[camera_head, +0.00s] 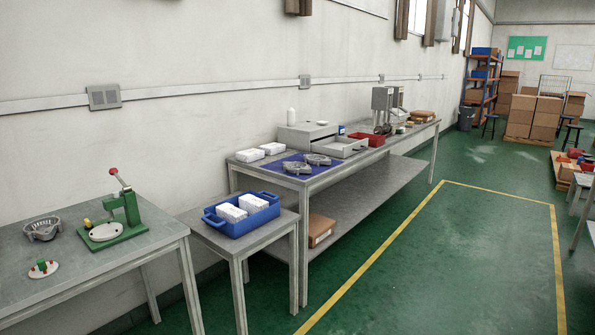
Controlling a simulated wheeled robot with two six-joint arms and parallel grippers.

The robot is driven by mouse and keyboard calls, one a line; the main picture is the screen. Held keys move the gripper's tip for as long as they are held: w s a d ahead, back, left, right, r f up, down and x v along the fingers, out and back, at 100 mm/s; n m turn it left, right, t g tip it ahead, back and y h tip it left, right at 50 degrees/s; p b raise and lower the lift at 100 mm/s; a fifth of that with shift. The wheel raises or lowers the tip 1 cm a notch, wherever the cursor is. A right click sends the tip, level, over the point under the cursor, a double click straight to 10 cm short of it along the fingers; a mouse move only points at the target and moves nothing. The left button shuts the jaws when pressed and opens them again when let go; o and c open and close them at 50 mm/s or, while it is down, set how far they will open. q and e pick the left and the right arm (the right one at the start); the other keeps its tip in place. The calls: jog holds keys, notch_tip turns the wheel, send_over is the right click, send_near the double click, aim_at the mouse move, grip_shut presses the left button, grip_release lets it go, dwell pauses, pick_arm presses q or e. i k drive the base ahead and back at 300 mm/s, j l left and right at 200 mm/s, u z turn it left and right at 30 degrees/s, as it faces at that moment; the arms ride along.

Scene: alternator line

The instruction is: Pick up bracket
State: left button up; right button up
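Two grey cast-metal parts, which look like alternator brackets, lie on the blue mat (277,177) at the near end of the long table. The nearer bracket (298,168) is left of the farther bracket (318,159). A similar grey open part (42,229) sits on the left table, beside the green press (119,217); I cannot tell whether it is the same kind. Neither of my grippers shows in the head view.
A blue tray (212,220) with white boxes stands on the small middle table (195,229). A grey drawer unit (305,136) and a red bin (366,139) stand farther along the long table. The green floor (455,245) in front is clear.

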aim_at(304, 169)
jog(key=i+l+z, duration=0.25)
jog(key=i, duration=0.4)
jog(key=i+z, duration=0.25)
jog(key=i, duration=0.4)
jog(key=i+z, duration=0.15)
jog(key=i, duration=0.75)
jog(key=i+z, duration=0.15)
jog(key=i, duration=0.7)
jog(key=i+u, duration=0.15)
jog(key=i, duration=0.35)
jog(key=i+l+u, duration=0.15)
jog(key=i, duration=0.3)
jog(key=i+l+u, duration=0.15)
jog(key=i, duration=0.35)
